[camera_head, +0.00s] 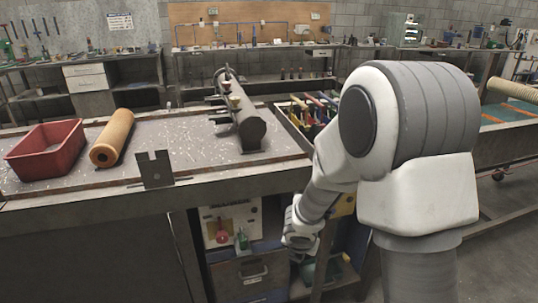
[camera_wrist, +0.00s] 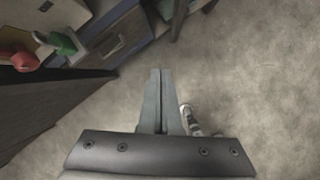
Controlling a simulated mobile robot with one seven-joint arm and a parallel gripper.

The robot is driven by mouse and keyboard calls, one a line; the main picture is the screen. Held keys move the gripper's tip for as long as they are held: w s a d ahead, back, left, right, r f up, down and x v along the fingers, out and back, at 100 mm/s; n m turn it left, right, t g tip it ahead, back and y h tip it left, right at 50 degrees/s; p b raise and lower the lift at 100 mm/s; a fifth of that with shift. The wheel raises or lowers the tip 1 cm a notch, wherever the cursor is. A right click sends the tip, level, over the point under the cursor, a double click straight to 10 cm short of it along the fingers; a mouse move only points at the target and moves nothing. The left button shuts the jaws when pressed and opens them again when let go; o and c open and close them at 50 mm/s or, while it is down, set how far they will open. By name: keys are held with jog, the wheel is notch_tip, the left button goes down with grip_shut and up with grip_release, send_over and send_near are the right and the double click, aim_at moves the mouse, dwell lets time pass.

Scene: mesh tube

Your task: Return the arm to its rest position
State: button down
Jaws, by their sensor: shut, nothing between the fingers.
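My gripper (camera_wrist: 160,75) shows in the wrist view with its two grey fingers together and nothing between them. It points down over bare concrete floor. In the head view my white and grey arm fills the right of the picture, folded downward in front of the workbench. Its lower end hangs below the bench top, near the open shelves. The fingers cannot be made out in the head view.
The workbench (camera_head: 205,160) carries a red bin (camera_head: 45,151), an orange roll (camera_head: 112,138) and a dark metal tube device (camera_head: 240,115). Below are shelves with a drawer (camera_head: 252,273). In the wrist view, the cabinet drawer (camera_wrist: 118,45) is at upper left; floor (camera_wrist: 255,80) is clear at right.

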jog(key=s+d+r+m+t+h, duration=0.1)
jog(key=s+d+r+m, duration=0.3)
jog(key=r+m, duration=0.4)
jog(key=s+d+r+m+h, duration=0.1)
jog(key=s+d+r+m, duration=0.2)
jog(key=d+r+m, duration=0.35)
jog(key=s+a+r+m+y, duration=0.1)
jog(key=s+a+r+m, duration=0.1)
jog(key=s+r+m, duration=0.45)
jog(key=s+a+r+m+y, duration=0.2)
jog(key=s+r+m, duration=0.1)
jog(key=s+m, duration=0.65)
notch_tip(320, 180, up, 16)
jog(key=p, duration=1.5)
jog(key=shift+a+f, duration=0.2)
jog(key=shift+a, duration=0.15)
jog(key=shift+m, duration=0.25)
